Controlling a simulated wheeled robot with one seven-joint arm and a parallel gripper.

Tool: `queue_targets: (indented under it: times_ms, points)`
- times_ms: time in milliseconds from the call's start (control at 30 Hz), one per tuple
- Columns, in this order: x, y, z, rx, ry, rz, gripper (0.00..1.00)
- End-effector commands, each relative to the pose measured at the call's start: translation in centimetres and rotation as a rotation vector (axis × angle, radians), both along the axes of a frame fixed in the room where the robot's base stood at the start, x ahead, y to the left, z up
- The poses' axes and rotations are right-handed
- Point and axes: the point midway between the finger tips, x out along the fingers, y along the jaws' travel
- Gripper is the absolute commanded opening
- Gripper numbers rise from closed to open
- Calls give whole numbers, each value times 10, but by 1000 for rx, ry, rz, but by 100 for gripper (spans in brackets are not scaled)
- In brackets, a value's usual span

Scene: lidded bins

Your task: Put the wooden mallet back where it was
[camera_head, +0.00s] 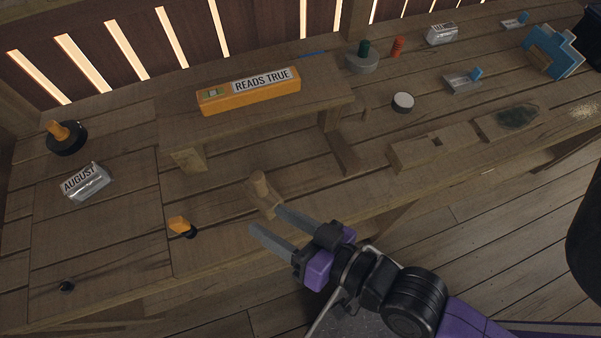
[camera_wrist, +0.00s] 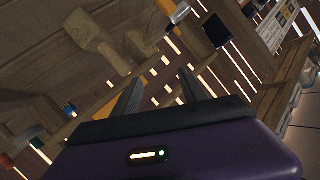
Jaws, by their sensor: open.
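The wooden mallet (camera_head: 262,190) is pale brown and stands or leans on the bench, near the front edge, below the raised shelf. A pale wooden piece that looks like the mallet (camera_wrist: 95,38) shows at the upper left of the wrist view. My gripper (camera_head: 265,218) is open, with its two grey fingers apart and pointing toward the mallet. The fingertips are just in front of its lower end; I cannot tell whether they touch it. In the wrist view nothing shows held between the fingers (camera_wrist: 160,78).
A raised shelf (camera_head: 140,117) carries a yellow level (camera_head: 250,92) labelled READS TRUE. An orange-handled item (camera_head: 180,225) and a silver AUGUST block (camera_head: 87,181) lie to the left. Wooden blocks (camera_head: 432,147) lie to the right. The left front of the bench is mostly clear.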

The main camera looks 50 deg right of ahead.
Motion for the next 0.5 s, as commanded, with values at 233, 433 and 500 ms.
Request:
queue_targets:
  times_ms: [233, 433, 500]
  points:
    - [-80, -51, 8, -349, 5, 44, 51]
    - [-104, -68, 21, -493, -13, 91, 51]
    - [-106, -70, 23, -511, -16, 98, 51]
